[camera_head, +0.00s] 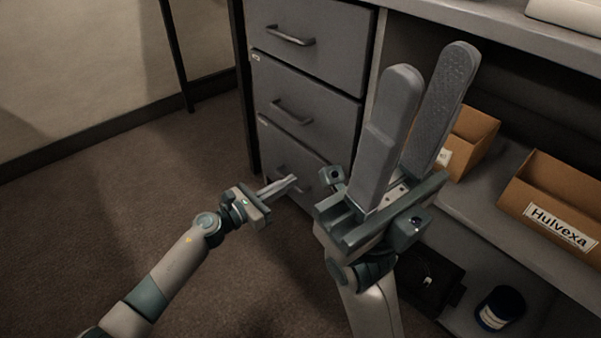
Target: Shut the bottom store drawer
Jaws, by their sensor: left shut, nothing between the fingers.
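The bottom drawer (277,144) is the lowest of three grey drawer fronts in the cabinet. Its front looks about flush with the drawers above, but I cannot tell if a small gap is left. My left gripper (291,181) is shut and empty, with its fingertips at the drawer front near the handle. I cannot tell whether they touch it. My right gripper (432,65) is large in the foreground, open and empty, with its fingers pointing up. It hides the right part of the bottom drawer.
The middle drawer (325,105) and top drawer (335,50) look shut. Shelves on the right hold a cardboard box labelled Hulvexa (555,200), another box (475,135) and a dark blue jar (500,308). Brown carpet (120,190) is clear on the left.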

